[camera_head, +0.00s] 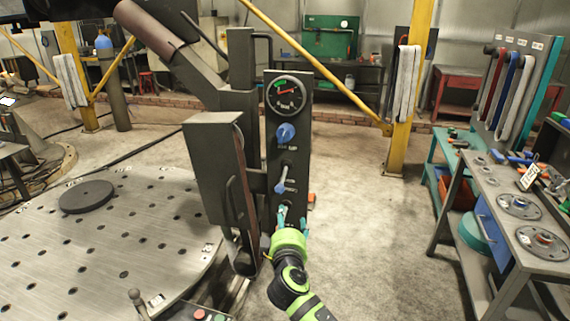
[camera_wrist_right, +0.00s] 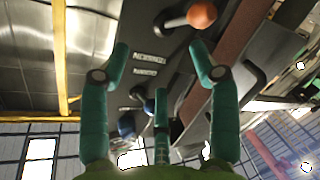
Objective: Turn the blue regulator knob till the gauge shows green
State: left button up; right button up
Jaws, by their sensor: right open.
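The blue regulator knob (camera_head: 286,133) is on the dark upright panel (camera_head: 274,155), just under the round gauge (camera_head: 288,97). The gauge has a green band at its upper left; its red needle points right and slightly up, outside the green as far as I can tell. My right gripper (camera_head: 293,217) is low in front of the panel, well below the knob and apart from it. In the right wrist view, its teal fingers (camera_wrist_right: 159,68) are spread with nothing between them. A blue part (camera_wrist_right: 127,123), probably the knob, shows behind the fingers. My left gripper is out of view.
A pale-blue lever (camera_head: 280,180) sits between knob and gripper. An orange-tipped lever (camera_wrist_right: 201,15) shows in the right wrist view. A grey box (camera_head: 208,165) stands left of the panel, beside a perforated round table (camera_head: 130,245). A workbench (camera_head: 500,230) is at right; floor between is clear.

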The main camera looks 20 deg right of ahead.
notch_tip(320, 180, up, 15)
jog(key=t+h+p, duration=0.1)
jog(key=t, duration=0.3)
send_near(284, 139)
jog(key=w+r, duration=0.1)
jog(key=w, duration=0.2)
jog(key=w+d+p, duration=0.1)
jog(key=w+r, duration=0.1)
jog(key=shift+w+d+h+p, duration=0.25)
jog(key=shift+h+p, duration=0.1)
jog(key=shift+h, duration=0.05)
jog(key=p+x, duration=0.1)
jog(key=x, duration=0.2)
jog(key=shift+w+f, duration=0.15)
jog(key=shift+w+d, duration=0.15)
jog(key=shift+w, duration=0.15)
jog(key=shift+s, duration=0.1)
jog(key=c, duration=1.1)
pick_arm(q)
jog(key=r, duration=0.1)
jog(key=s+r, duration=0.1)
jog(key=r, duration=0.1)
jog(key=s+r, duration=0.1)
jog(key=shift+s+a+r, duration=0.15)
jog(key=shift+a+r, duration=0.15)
